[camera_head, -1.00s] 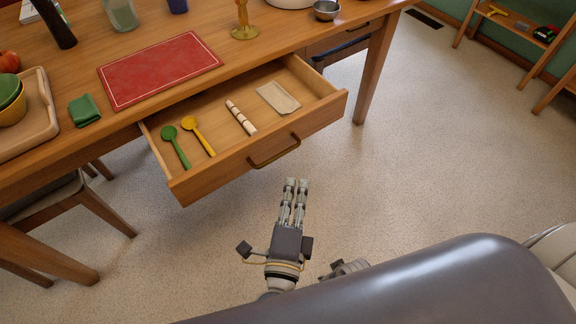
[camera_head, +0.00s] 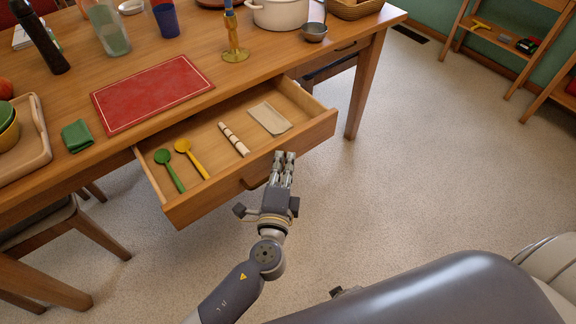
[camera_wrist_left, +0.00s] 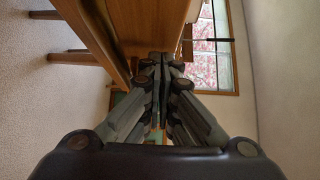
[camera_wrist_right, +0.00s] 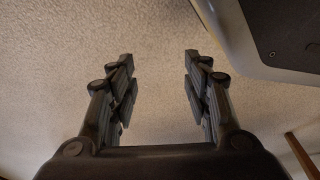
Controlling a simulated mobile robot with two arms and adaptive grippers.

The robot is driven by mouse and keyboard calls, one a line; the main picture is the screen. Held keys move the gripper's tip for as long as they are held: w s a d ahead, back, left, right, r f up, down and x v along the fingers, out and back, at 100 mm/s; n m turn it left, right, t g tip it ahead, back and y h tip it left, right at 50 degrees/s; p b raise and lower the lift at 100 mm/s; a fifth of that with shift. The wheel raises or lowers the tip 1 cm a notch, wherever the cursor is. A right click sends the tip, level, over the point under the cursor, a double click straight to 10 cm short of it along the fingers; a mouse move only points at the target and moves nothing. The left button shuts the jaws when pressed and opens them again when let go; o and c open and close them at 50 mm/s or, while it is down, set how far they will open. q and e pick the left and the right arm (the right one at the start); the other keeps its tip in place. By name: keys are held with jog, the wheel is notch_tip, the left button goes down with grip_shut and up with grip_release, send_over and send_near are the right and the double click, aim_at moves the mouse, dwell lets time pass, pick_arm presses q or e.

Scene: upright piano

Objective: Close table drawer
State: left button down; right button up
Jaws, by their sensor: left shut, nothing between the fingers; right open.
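The wooden table drawer (camera_head: 300,146) is pulled out from under the table (camera_head: 62,102). Inside lie a green spoon (camera_head: 170,172), a yellow spoon (camera_head: 192,158), a striped rod (camera_head: 234,139) and a beige cloth (camera_head: 269,118). The drawer's dark handle (camera_head: 254,182) is partly hidden by my left gripper (camera_head: 284,156). My left gripper is shut and empty, its fingertips at the drawer front just right of the handle; I cannot tell whether they touch. In the left wrist view its fingers (camera_wrist_left: 160,62) meet. My right gripper (camera_wrist_right: 158,60) is open and empty above bare floor.
A red mat (camera_head: 150,94), a green cloth (camera_head: 77,136), a tray (camera_head: 38,150), a candlestick (camera_head: 234,45) and a white pot (camera_head: 285,14) are on the table. A chair (camera_head: 60,235) stands at left.

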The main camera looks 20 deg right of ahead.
pick_arm(q)
jog(key=shift+w, duration=0.1)
jog(key=shift+w+a, duration=0.15)
jog(key=shift+w, duration=0.1)
jog(key=w+a+b, duration=0.1)
jog(key=w, duration=0.3)
jog(key=w+a+b, duration=0.1)
jog(key=w+a, duration=0.1)
jog(key=w, duration=0.2)
jog(key=w+a+b, duration=0.1)
jog(key=w, duration=0.2)
jog(key=shift+w+a+f, duration=0.1)
jog(key=shift+w+a, duration=0.05)
jog(key=shift+w, duration=0.25)
jog(key=b, duration=0.3)
send_over(236, 128)
jog(key=shift+s+d, duration=0.25)
jog(key=shift+s, duration=0.2)
jog(key=shift+w+a, duration=0.2)
jog(key=shift+w, duration=0.35)
pick_arm(e)
jog(key=w+r, duration=0.2)
jog(key=r, duration=0.8)
jog(key=w+r+t, duration=0.1)
jog(key=w+r, duration=0.2)
jog(key=r, duration=0.6)
jog(key=shift+w+a+r, duration=0.15)
jog(key=shift+a+r, duration=0.1)
jog(key=shift+r, duration=0.15)
